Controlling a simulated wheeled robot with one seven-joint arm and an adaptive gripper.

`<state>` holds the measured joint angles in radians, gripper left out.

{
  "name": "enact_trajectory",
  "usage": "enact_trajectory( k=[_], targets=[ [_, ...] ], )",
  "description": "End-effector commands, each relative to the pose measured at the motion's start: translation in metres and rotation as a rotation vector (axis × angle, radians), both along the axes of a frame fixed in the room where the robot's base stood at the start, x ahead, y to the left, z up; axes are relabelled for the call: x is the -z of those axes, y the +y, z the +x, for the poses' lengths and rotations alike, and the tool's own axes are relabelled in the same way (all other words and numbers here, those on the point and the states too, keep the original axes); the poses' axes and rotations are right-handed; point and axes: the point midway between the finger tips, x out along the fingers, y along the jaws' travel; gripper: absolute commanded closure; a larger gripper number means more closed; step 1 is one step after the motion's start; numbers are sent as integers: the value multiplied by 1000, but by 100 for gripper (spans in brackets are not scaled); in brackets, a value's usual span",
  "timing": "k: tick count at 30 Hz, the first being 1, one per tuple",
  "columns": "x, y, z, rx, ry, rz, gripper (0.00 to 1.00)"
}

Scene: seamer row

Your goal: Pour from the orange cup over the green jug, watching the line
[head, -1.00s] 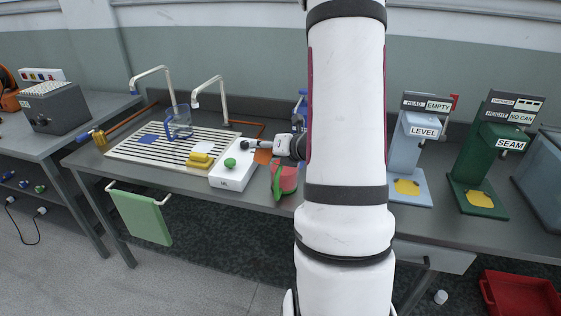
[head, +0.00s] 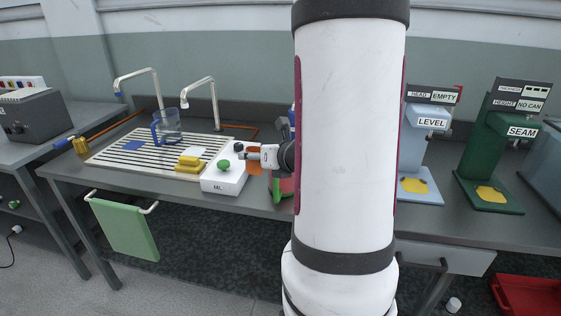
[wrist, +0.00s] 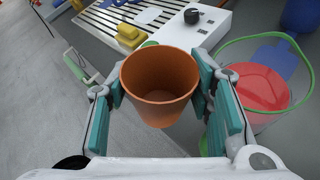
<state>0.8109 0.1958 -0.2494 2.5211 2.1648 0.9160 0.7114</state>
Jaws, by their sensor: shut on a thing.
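The orange cup (wrist: 160,85) is between the teal finger pads of my gripper (wrist: 161,76), which is shut on it. I look down through the cup's open mouth onto bare orange walls; no contents can be made out. In the head view the cup (head: 254,167) is small and partly covered by my gripper (head: 262,156). The green jug (wrist: 223,130) is to the right of the cup in the wrist view, apart from it, with a green rim and red inside. In the head view the jug (head: 284,188) is partly hidden by my arm. I cannot make out its line.
A white box (head: 225,180) with a green button and black knob stands left of the jug. Further left are yellow blocks (head: 189,164) and a clear blue-handled jug (head: 167,128) on a slatted drainer (head: 110,157).

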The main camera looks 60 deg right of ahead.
Motion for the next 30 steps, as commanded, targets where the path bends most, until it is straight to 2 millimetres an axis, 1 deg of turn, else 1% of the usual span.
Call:
enact_trajectory(
  k=[1, 11, 30],
  targets=[
    [4, 2, 2, -1, 1, -15, 81],
    [6, 10, 2, 0, 11, -105, 81],
    [9, 18, 3, -2, 23, -199, 81]
  ],
)
